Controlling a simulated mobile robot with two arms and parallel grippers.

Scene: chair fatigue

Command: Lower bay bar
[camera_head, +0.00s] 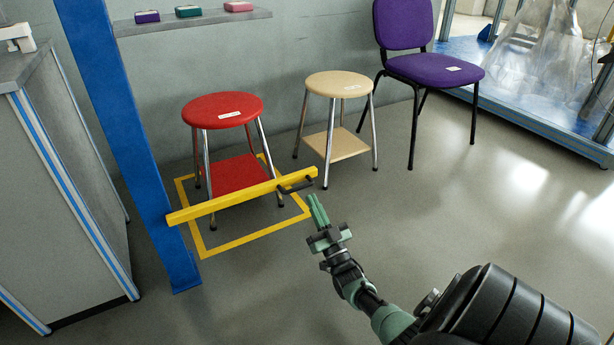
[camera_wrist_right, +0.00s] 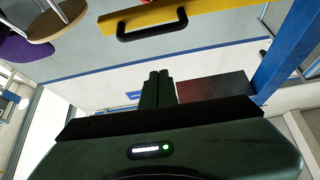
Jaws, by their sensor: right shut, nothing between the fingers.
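The yellow bay bar (camera_head: 240,197) reaches out from the blue post (camera_head: 128,150) in the head view, across the front of the red stool (camera_head: 223,112). A black handle (camera_head: 297,185) sits near its free right end. My right gripper (camera_head: 317,210) is shut and empty, just below and to the right of the handle, apart from it. In the right wrist view the bar (camera_wrist_right: 185,13) and its black handle (camera_wrist_right: 151,24) show at the top, beyond the shut fingertips (camera_wrist_right: 158,76). My left gripper is not in view.
A yellow floor outline (camera_head: 250,238) surrounds the red stool. A wooden stool (camera_head: 338,86) and a purple chair (camera_head: 435,68) stand to the right. A grey cabinet (camera_head: 60,190) is at left, and a wall shelf (camera_head: 195,21) holds small boxes. The floor at centre right is clear.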

